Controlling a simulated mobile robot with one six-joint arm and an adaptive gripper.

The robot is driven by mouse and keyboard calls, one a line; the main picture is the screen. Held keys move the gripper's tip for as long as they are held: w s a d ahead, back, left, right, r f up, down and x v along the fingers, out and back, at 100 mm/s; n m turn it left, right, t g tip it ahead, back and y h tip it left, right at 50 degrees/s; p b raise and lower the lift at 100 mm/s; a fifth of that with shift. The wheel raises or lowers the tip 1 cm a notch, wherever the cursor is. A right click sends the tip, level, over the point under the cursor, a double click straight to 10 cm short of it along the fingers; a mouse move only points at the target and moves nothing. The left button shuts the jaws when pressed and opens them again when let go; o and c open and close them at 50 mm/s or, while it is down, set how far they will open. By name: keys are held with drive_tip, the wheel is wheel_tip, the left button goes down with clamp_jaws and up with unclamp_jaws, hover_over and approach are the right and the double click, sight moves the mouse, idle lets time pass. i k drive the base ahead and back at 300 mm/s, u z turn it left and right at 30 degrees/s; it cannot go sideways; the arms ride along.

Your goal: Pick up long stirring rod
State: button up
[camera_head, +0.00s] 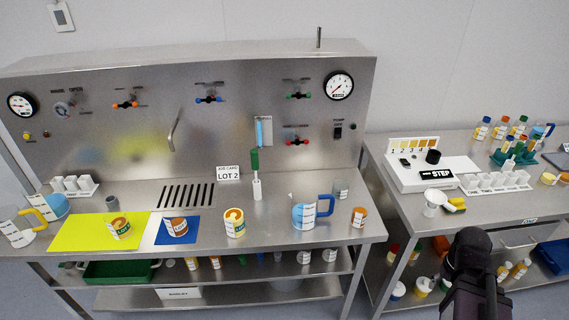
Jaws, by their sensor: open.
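I cannot tell for sure which item is the long stirring rod. A slim upright piece with a green upper part (254,160) stands in a narrow white holder (257,188) at the middle of the left bench. A light blue slim item (259,132) is upright against the steel panel above it. My gripper is well to the right of both and apart from them.
The left steel bench (285,247) holds a blue-handled jug (304,214), several labelled beakers, a yellow mat (80,233) and a LOT 2 card (228,172). The right bench carries a STEP device (428,173), tube racks and bottles. Shelves below hold trays and jars.

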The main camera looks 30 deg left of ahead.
sight(254, 152)
drive_tip(key=z, duration=0.5)
drive_tip(key=k, duration=0.8)
drive_tip(key=u, duration=1.7)
drive_tip(key=i, duration=0.7)
drive_tip(key=z, duration=0.15)
